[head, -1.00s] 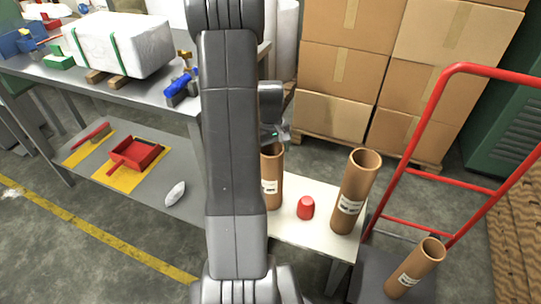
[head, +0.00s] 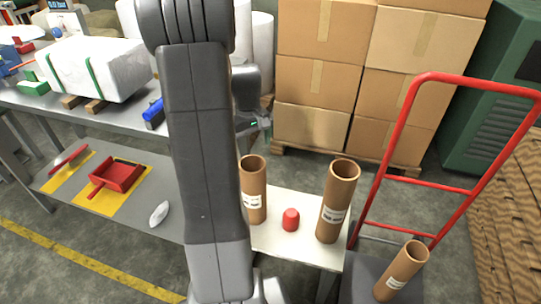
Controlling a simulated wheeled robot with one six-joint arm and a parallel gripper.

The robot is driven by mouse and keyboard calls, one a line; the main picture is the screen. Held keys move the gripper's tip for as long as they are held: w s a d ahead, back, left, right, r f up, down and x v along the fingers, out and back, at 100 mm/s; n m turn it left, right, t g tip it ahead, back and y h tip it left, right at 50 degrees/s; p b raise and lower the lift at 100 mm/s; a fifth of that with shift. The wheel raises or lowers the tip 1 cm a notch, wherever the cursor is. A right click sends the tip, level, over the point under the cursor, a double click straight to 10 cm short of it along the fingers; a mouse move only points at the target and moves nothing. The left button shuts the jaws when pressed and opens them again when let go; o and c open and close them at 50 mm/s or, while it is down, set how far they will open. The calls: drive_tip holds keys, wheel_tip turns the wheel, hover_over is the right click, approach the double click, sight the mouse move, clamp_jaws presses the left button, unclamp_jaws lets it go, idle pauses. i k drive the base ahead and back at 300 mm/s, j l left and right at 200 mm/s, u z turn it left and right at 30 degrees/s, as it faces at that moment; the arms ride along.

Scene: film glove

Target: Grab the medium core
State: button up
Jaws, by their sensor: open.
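Three brown cardboard cores with white labels show in the head view. One core (head: 254,192) stands upright on the white table, just right of my arm. A larger, taller-looking core (head: 338,203) stands upright at the table's right side. I judge the one beside my arm to be the medium core, but the labels are too small to read. My gripper (head: 265,127) is open and empty, above and behind that core in the picture, apart from it.
A red capped object (head: 290,219) stands between the two table cores on the white table (head: 290,252). The red hand truck (head: 432,187) is at right, stacked cartons (head: 318,85) behind. A grey bench (head: 118,120) with a lower shelf holding a red dustpan (head: 122,174) is at left.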

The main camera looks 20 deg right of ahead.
sight(344, 175)
drive_tip(key=i+z, duration=0.1)
drive_tip(key=z, duration=0.7)
drive_tip(key=i+z, duration=0.15)
drive_tip(key=z, duration=0.25)
